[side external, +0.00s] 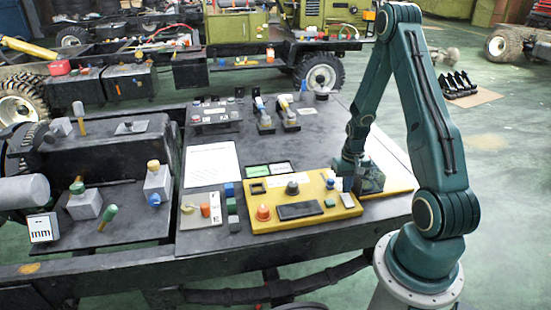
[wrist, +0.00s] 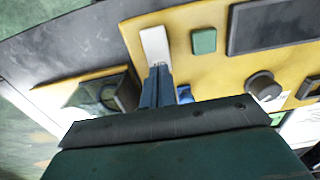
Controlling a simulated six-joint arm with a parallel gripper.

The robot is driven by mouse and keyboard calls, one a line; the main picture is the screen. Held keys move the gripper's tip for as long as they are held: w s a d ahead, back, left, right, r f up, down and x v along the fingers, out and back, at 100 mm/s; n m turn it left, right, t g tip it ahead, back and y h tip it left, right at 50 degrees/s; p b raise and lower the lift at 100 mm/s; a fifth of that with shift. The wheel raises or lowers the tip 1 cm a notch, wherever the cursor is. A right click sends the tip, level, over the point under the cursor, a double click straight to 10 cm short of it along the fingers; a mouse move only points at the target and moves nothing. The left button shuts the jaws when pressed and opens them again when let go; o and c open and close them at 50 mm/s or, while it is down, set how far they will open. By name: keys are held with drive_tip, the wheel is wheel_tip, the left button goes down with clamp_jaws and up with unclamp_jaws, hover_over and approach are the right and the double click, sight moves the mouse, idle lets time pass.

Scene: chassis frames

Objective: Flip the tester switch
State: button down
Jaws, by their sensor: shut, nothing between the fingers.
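The yellow tester panel (side external: 285,222) lies on the dark bench, and part of it shows in the wrist view (wrist: 205,15). A small white rectangular piece (side external: 347,200) sits at its right end; it also shows in the wrist view (wrist: 154,42). I cannot tell for certain that it is the switch. My gripper (side external: 348,186) points down at this end of the panel. In the wrist view its slim fingers (wrist: 158,68) are together and empty, their tips right beside the white piece. Whether they touch it is unclear. My gripper body hides the lower part of the wrist view.
The panel also carries a green button (wrist: 204,41), a dark display (wrist: 275,26), a round knob (wrist: 263,86), a blue part (wrist: 184,93) and an orange button (side external: 263,212). A white sheet (side external: 210,163) lies to the left. Dark blocks (side external: 267,122) stand behind.

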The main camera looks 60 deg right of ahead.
drive_tip(key=shift+f, duration=0.9)
idle(0.8)
drive_tip(key=shift+r, duration=3.55)
